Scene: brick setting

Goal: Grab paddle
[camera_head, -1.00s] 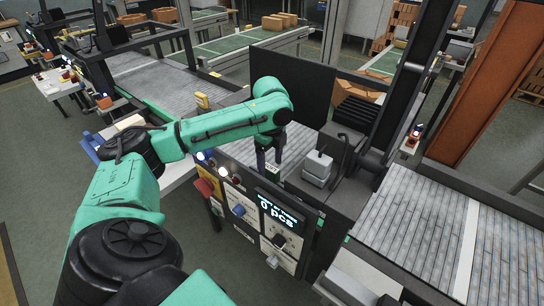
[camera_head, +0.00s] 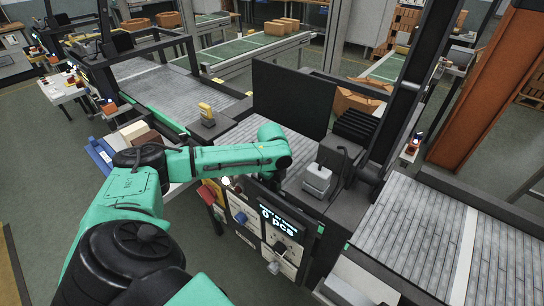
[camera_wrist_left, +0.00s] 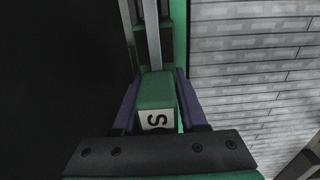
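I cannot make out anything that is clearly a paddle. My left gripper (camera_wrist_left: 157,100) shows in the left wrist view, with one dark bluish finger on each side. A green block (camera_wrist_left: 156,92) with a white label marked "S" fills the space between the fingers. I cannot tell whether the fingers press on it or whether it belongs to the gripper. In the head view my left forearm reaches over the conveyor's front edge, and its gripper is hidden behind the wrist and the panel edge. My right gripper is not in view.
A control panel (camera_head: 264,226) reading "0 pcs" stands below the wrist. A small grey box (camera_head: 317,178) and a black upright panel (camera_head: 292,98) stand close to it. A yellow piece (camera_head: 206,110) sits on a dark block at the left. The conveyor (camera_head: 414,231) at right is clear.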

